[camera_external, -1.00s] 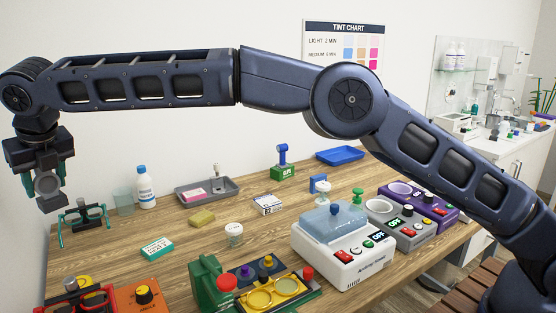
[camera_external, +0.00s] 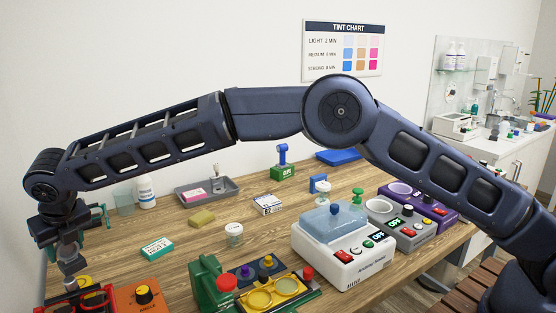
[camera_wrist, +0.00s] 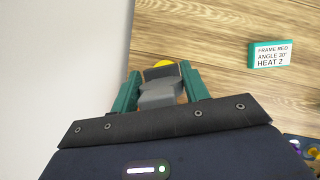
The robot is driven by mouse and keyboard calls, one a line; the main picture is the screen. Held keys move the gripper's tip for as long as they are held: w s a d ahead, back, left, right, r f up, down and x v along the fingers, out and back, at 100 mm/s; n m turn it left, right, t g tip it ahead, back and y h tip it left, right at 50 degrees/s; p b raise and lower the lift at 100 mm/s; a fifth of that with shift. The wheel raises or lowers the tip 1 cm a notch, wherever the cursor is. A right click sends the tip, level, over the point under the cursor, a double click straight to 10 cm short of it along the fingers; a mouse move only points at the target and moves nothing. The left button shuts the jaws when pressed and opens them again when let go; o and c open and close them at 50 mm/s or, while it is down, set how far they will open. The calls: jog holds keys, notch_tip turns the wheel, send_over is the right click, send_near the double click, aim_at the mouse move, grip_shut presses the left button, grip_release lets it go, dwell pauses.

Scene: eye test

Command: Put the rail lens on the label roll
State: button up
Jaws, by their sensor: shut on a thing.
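My gripper (camera_external: 70,252) is at the far left, low above the red and black spectacle frame (camera_external: 80,296). Its teal fingers are shut on a grey piece (camera_external: 72,266). I cannot tell for sure whether this piece is the rail lens. Yellow-framed round lenses (camera_external: 260,299) lie at the front centre. I cannot clearly make out a label roll; a small white-lidded jar (camera_external: 235,230) stands mid-table.
Behind are a teal-edged card (camera_external: 157,247), a yellow sponge (camera_external: 202,218), a bottle (camera_external: 146,190) and a grey tray (camera_external: 228,185). A white machine (camera_external: 340,260) stands right. Some wood between them is bare.

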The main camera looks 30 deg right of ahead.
aim_at(70, 259)
jog(key=shift+f, duration=2.05)
jog(key=shift+f, duration=0.2)
jog(key=o, duration=1.1)
jog(key=shift+c, duration=0.2)
jog(key=shift+r, duration=0.1)
jog(key=v, duration=1.2)
jog(key=shift+r, duration=0.1)
